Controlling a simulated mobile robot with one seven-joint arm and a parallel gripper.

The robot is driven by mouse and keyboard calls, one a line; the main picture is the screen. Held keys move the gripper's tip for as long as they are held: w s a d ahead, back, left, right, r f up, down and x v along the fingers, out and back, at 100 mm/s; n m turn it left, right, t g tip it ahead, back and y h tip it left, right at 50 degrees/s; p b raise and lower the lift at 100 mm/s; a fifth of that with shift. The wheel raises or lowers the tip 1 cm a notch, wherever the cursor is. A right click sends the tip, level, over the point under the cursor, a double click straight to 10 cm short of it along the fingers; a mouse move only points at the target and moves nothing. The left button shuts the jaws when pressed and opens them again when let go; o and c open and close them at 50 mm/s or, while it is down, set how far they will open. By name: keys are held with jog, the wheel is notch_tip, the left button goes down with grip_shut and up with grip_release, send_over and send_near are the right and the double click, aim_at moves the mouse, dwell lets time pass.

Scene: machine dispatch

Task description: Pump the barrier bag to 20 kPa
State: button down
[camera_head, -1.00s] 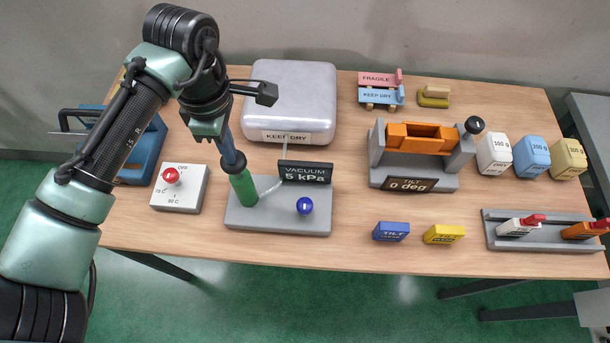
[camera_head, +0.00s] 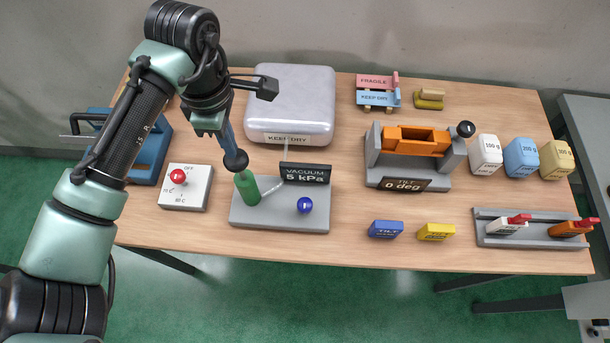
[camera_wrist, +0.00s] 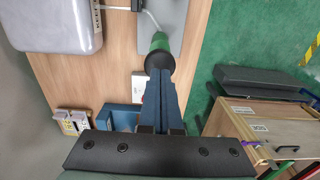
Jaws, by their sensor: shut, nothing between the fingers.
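The silvery barrier bag (camera_head: 292,92), with a KEEP DRY label, lies at the back of the table. A thin tube runs from it towards the grey pump base (camera_head: 278,219). On that base stand a green pump cylinder (camera_head: 247,188) with a black knob (camera_head: 236,161) above it, a blue button (camera_head: 305,205) and a VACUUM display (camera_head: 305,174) reading 5 kPa. My gripper (camera_head: 231,147) is shut and empty, with its blue fingers at the knob. In the wrist view the fingers (camera_wrist: 160,76) point at the knob (camera_wrist: 158,62); I cannot tell whether they touch it.
A white dial box (camera_head: 186,187) with a red knob and a blue machine (camera_head: 148,150) stand left of the pump. A tilt stand (camera_head: 408,172) reading 0 deg, weights (camera_head: 520,157) and blue and yellow TILT blocks (camera_head: 386,229) are to the right. The front table strip is mostly clear.

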jog(key=shift+f, duration=0.15)
jog(key=shift+f+b, duration=0.75)
jog(key=shift+f, duration=1.2)
jog(key=shift+r, duration=0.1)
notch_tip(320, 180, up, 7)
jog(key=p, duration=0.8)
dwell(1.5)
